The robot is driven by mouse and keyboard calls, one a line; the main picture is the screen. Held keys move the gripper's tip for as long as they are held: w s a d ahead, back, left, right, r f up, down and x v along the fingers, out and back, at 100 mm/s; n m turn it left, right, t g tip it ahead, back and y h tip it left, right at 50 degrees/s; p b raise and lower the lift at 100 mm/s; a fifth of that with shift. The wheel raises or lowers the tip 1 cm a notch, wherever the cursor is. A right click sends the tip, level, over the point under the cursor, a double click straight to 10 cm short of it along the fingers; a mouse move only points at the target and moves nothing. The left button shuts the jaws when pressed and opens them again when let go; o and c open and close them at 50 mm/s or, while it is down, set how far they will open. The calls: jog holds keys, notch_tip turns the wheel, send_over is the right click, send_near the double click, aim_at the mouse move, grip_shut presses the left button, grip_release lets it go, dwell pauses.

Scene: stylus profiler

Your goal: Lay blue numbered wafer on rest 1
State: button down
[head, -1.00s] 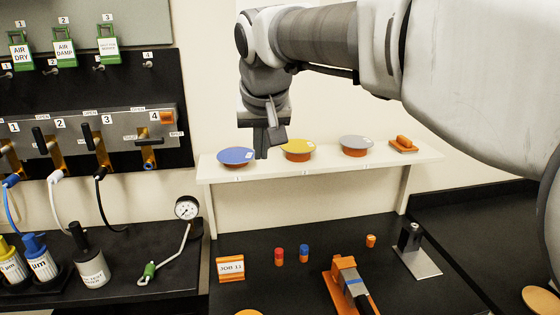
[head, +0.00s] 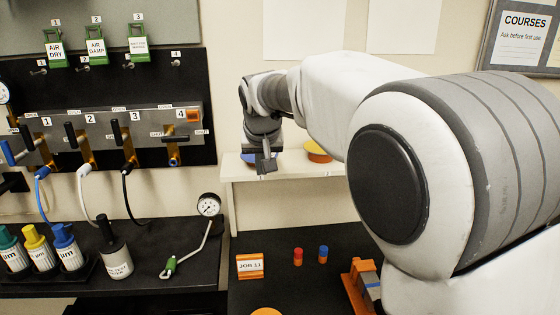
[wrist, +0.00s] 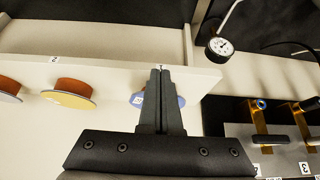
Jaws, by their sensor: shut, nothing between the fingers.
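The blue wafer (head: 246,157) lies flat at the left end of the white shelf, mostly hidden behind my gripper in the head view. In the wrist view the blue wafer (wrist: 180,101) shows on both sides of my fingers, with a white tag on its left part, by the shelf label 1. What is under it is hidden. My gripper (head: 266,168) is shut and empty, with its fingers pointing down in front of or over the wafer. In the wrist view my gripper (wrist: 160,70) has its fingertips together; I cannot tell whether they touch the wafer.
A yellow wafer (head: 318,148) sits on an orange rest to the right, by label 2 in the wrist view. The shelf (head: 240,174) has a narrow front edge. A gauge (head: 208,204) and a valve panel (head: 100,140) stand left. My arm hides the shelf's right part.

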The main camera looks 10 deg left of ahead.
jog(key=shift+w+a, duration=0.2)
jog(key=shift+w, duration=0.6)
jog(key=shift+w+a+r+p, duration=0.1)
jog(key=shift+w+a+p, duration=0.05)
jog(key=shift+w+p, duration=0.4)
jog(key=shift+w+a+r+p, duration=0.1)
jog(key=shift+w+a+p, duration=0.05)
jog(key=shift+w+p, duration=0.4)
jog(key=shift+w+a+f, duration=0.1)
jog(key=shift+w+f, duration=0.1)
jog(key=shift+w, duration=0.25)
jog(key=shift+s, duration=0.1)
